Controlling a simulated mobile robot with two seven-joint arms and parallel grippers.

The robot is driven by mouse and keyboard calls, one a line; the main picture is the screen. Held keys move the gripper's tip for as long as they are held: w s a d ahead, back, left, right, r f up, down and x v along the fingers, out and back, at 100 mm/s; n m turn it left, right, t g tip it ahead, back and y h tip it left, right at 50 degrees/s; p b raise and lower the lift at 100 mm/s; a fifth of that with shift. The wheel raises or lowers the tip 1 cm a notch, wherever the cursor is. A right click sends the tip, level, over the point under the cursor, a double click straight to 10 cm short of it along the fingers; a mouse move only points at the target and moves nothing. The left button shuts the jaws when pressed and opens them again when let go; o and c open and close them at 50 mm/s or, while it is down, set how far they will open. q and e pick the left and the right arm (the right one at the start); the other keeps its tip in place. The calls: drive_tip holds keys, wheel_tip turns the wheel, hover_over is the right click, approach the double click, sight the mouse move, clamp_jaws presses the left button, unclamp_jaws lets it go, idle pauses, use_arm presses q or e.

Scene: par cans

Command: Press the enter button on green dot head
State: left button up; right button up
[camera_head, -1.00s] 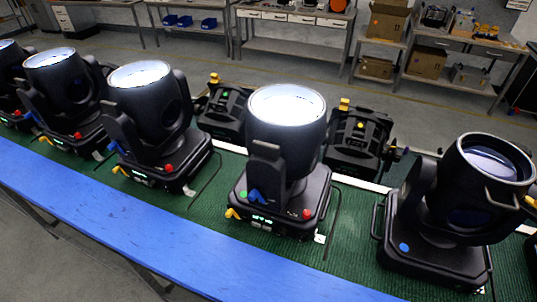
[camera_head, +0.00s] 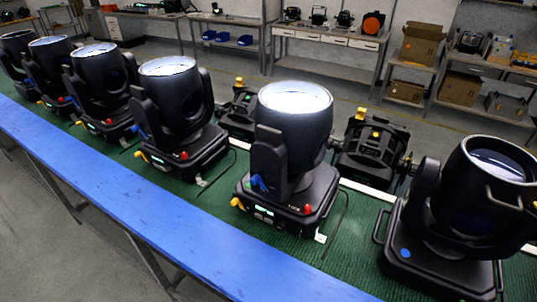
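The green dot head (camera_head: 292,130) is a black moving-head light with a bright white lens, standing upright right of centre. A small green dot (camera_head: 247,185) shows at the left of its base, partly beside a blue part (camera_head: 259,183). A lit display panel (camera_head: 264,212) is on the front of the base. A red knob (camera_head: 308,209) sits at its right and a yellow part (camera_head: 236,203) at its left. The enter button is too small to make out. Neither of my grippers is in view.
Several lit heads (camera_head: 172,105) stand in a row to the left on a green surface (camera_head: 350,245). A blue ledge (camera_head: 150,210) runs along the front, clear. Workbenches (camera_head: 325,47) line the back.

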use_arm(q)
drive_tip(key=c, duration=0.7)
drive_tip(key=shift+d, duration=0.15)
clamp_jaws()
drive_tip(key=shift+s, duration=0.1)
